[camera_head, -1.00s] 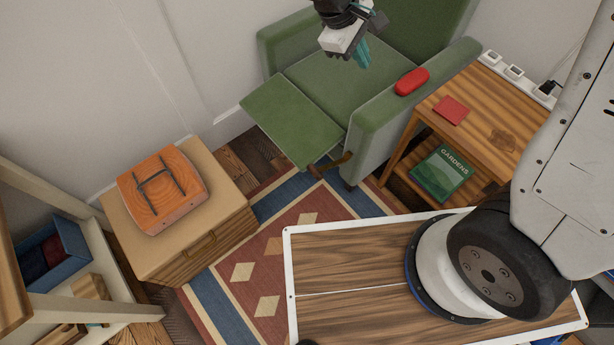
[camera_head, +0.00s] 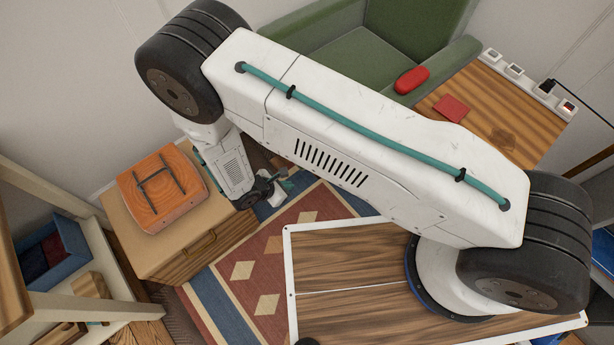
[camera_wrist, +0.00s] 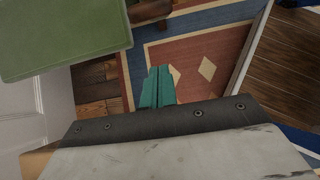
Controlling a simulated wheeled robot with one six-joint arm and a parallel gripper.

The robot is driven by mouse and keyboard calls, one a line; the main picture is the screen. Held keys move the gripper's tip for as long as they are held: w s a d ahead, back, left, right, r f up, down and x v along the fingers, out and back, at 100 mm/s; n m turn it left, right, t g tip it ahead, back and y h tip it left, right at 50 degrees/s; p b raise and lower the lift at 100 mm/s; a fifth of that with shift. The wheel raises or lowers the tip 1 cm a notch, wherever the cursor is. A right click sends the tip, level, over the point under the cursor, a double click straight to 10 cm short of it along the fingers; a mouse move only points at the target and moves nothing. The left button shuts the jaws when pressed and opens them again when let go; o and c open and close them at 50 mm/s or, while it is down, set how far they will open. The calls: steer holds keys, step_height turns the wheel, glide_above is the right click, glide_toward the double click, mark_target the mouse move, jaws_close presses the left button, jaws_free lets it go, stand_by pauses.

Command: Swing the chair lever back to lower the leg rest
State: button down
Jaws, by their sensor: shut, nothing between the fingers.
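The green armchair (camera_head: 345,55) stands at the back in the head view. My arm hides its leg rest and lever there. In the wrist view the green leg rest (camera_wrist: 65,35) sticks out at the upper left. The brown wooden lever (camera_wrist: 150,10) shows at the top edge, beside the leg rest, partly cut off. My gripper (camera_wrist: 157,87) is shut and empty, its teal fingers together over the rug. The fingers appear apart from the lever and leg rest. In the head view my gripper (camera_head: 278,190) is low, between chair and cabinet, partly hard to make out.
A side table (camera_head: 520,115) stands right of the chair. A red case (camera_head: 411,80) lies on the armrest. The patterned rug (camera_head: 265,270) is clear.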

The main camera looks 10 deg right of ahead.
steer(key=shift+s+f, duration=0.1)
steer(key=shift+f, duration=0.15)
steer(key=x, duration=1)
steer(key=r, duration=0.1)
steer(key=d+r, duration=0.1)
steer(key=w+r, duration=0.1)
steer(key=shift+d+r, duration=0.25)
steer(key=shift+d, duration=0.1)
